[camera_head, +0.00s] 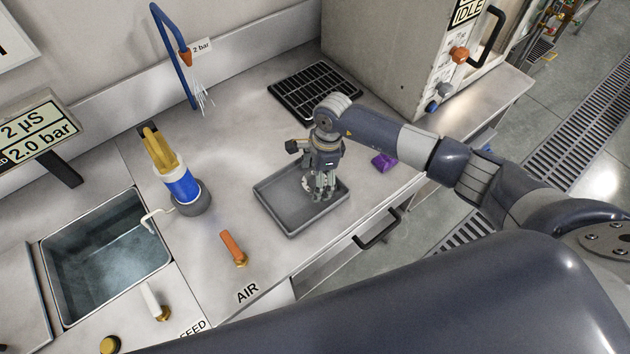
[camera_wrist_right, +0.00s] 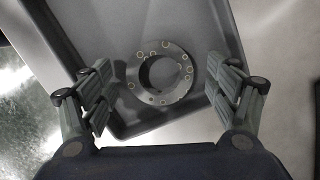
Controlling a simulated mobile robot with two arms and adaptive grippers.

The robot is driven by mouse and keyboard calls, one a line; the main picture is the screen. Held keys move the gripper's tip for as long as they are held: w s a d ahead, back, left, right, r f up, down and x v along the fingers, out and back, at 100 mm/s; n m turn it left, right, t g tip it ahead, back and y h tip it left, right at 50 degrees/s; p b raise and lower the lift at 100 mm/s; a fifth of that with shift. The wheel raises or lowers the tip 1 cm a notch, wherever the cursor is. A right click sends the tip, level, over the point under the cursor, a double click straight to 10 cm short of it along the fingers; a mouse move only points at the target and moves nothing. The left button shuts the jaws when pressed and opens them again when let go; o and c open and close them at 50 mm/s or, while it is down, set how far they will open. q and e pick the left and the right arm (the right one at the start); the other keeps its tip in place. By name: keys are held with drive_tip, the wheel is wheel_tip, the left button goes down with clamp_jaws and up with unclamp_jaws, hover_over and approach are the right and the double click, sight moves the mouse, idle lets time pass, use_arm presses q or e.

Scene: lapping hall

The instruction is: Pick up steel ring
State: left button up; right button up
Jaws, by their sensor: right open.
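The steel ring (camera_wrist_right: 137,74) lies flat in the grey tray (camera_wrist_right: 215,20), a thick disc with a round central hole and small holes around its face. In the right wrist view it sits between the two fingers of my right gripper (camera_wrist_right: 160,97), which is open; the fingers stand apart from the ring on both sides. In the head view my right gripper (camera_head: 320,192) points down over the tray (camera_head: 285,222), and the ring is mostly hidden behind the fingers. My left gripper is not in view.
An orange-handled valve (camera_head: 233,248) stands left of the tray. A black grate (camera_head: 312,88) lies behind my right gripper, and a purple object (camera_head: 384,162) lies to its right.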

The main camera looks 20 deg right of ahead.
drive_tip(key=c, duration=1.4)
drive_tip(key=shift+r, duration=0.15)
